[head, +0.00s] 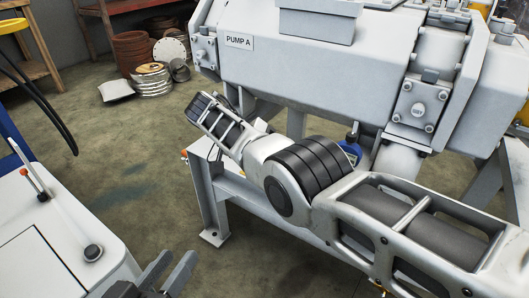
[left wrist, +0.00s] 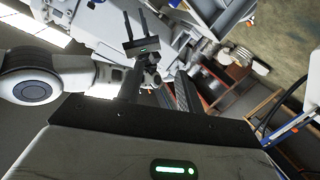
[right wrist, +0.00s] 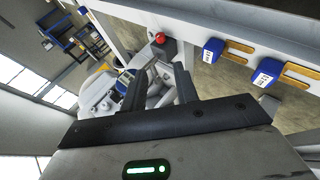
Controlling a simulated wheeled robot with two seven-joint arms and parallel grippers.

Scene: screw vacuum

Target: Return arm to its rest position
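My right arm (head: 400,225) reaches in from the right across the head view, in front of the pump labelled PUMP A (head: 300,50). Its gripper cannot be made out there. In the right wrist view my right gripper (right wrist: 162,88) has its fingers apart, with pump parts and a red knob (right wrist: 160,38) beyond them. The right gripper also shows in the left wrist view (left wrist: 136,20), its fingers apart. My left gripper (head: 167,270) is low in the head view, left of the pump stand, fingers apart and empty. The left wrist view shows its open fingers (left wrist: 157,92).
A white cart (head: 50,245) with a small lever stands at lower left. Blue items with yellow handles (right wrist: 212,50) line a pale rail in the right wrist view. A blue gauge (head: 350,147) sits behind my right arm.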

